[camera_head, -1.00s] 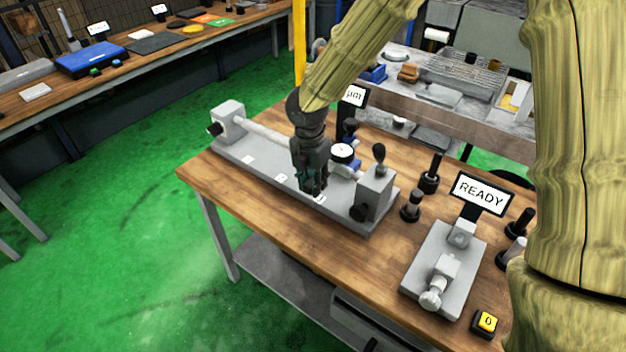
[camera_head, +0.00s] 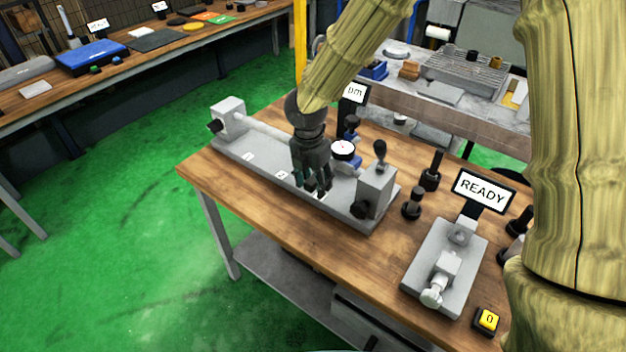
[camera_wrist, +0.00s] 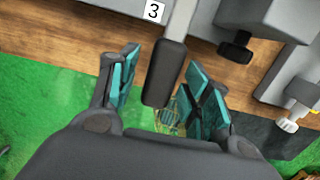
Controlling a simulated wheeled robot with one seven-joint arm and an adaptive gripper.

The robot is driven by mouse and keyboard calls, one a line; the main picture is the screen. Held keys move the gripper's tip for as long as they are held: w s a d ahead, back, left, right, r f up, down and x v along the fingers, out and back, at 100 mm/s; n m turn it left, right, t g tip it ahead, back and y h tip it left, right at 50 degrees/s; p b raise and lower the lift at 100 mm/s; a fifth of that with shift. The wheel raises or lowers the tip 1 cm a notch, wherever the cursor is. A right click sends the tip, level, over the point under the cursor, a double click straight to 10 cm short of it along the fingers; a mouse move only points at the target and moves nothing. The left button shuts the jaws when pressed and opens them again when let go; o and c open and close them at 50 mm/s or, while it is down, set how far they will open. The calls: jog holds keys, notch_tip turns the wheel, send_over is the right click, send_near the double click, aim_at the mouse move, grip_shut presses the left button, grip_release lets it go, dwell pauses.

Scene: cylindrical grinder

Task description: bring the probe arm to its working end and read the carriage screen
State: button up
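My gripper (camera_head: 313,186) is over the front of the long grey bench fixture (camera_head: 270,155), near its right end. In the wrist view my gripper (camera_wrist: 165,88) is open, with teal pads on both sides of a black grip (camera_wrist: 165,73). The grip is on a grey lever (camera_wrist: 182,18), which looks like the probe arm. Gaps show between grip and pads. A label "3" (camera_wrist: 153,11) is beside the lever. A small screen (camera_head: 354,92) behind the fixture reads "µm", its left part hidden by my arm. Another screen (camera_head: 482,190) reads "READY".
A dial gauge (camera_head: 342,149) and a grey block with a black knob (camera_head: 376,190) stand close to my gripper. A smaller grey fixture (camera_head: 425,262) and a yellow button (camera_head: 487,320) are at the right. Black posts (camera_head: 431,172) stand behind. The table's front left is clear.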

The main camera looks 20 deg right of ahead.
jog(key=shift+r, duration=0.2)
notch_tip(320, 180, up, 12)
jog(key=a, duration=0.1)
jog(key=shift+s+f, duration=0.2)
jog(key=shift+s, duration=0.2)
dwell(1.0)
